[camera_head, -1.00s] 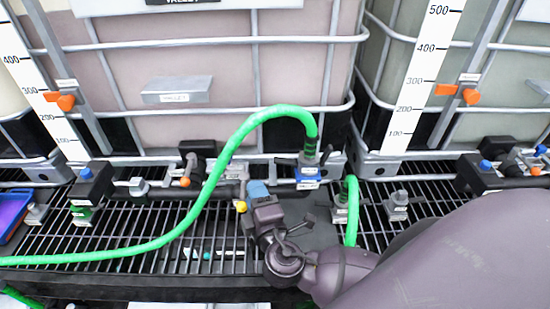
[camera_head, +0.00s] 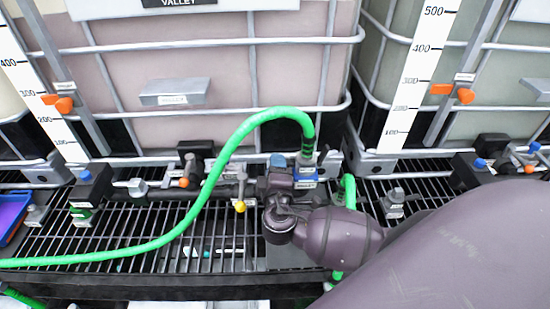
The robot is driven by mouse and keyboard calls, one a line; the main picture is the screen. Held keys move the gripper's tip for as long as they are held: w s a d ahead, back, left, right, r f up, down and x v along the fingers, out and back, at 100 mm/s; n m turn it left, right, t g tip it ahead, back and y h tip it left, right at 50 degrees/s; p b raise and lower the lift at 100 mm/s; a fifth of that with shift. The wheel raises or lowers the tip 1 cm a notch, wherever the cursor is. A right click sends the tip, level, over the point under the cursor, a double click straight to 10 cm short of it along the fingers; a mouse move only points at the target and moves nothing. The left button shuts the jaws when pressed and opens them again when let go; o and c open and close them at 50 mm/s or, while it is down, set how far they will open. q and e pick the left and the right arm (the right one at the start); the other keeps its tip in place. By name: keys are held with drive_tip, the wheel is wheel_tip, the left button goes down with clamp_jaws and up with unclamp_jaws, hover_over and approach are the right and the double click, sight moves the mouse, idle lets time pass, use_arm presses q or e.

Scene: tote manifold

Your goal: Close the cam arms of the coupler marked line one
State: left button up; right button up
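A grey coupler (camera_head: 306,170) with a blue band and small white labels sits at the end of the green hose (camera_head: 262,117), at the front of the middle tote. Its label is too small to read, so I cannot tell whether it is line one. A dark cam arm stands out at its right in the earlier view; its left side is now partly hidden. My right gripper (camera_head: 279,166) is immediately left of the coupler, pointing away from me. Whether it touches the coupler, and how far its fingers are apart, I cannot tell. My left gripper is out of view.
Another green hose (camera_head: 349,187) runs down right of the coupler. A grey fitting (camera_head: 396,196) stands on the grating farther right. A yellow-tipped handle (camera_head: 240,206) is left of my gripper.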

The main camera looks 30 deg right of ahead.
drive_tip(key=shift+x, duration=1.3)
clamp_jaws()
